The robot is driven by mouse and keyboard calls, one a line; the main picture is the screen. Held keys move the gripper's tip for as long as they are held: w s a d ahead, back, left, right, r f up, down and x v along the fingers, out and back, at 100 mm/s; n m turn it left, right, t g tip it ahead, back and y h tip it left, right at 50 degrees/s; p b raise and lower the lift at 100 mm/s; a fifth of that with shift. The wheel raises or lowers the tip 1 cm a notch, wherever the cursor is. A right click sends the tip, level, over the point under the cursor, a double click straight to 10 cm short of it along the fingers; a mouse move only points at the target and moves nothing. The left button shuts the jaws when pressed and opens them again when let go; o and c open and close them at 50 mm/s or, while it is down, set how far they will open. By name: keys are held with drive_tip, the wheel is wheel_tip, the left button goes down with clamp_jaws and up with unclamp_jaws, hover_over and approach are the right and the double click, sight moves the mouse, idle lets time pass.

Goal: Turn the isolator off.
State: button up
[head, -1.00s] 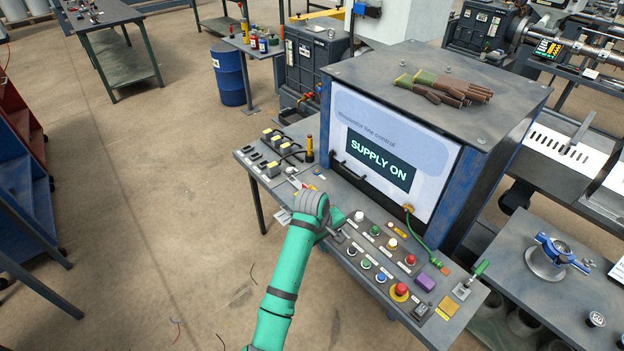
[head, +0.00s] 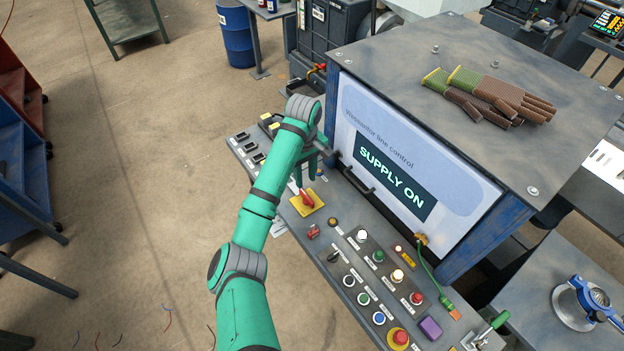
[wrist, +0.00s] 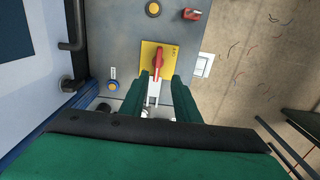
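The isolator is a red rotary handle (head: 306,198) on a square yellow plate (head: 317,207), on the console's sloped top. In the wrist view the red handle (wrist: 158,57) lies along the picture's up-down direction, on its yellow plate (wrist: 171,53). My gripper (wrist: 159,82) is open, with its two green fingers apart. Its fingertips appear at the lower edge of the plate in that view, with the handle in line with the gap. I cannot tell how high they are above it. The screen (head: 395,177) reads "SUPPLY ON".
Buttons and a red mushroom button (head: 398,337) stand on the console to the right. A dark bar handle (head: 355,179) sticks out from the cabinet beside the isolator. A small red part (head: 314,232) sits near the plate. Gloves (head: 490,93) lie on the cabinet.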

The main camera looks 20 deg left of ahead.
sight(306, 195)
drive_tip(key=f, duration=1)
drive_tip(key=shift+w+f, duration=0.3)
drive_tip(key=shift+f, duration=0.1)
clamp_jaws()
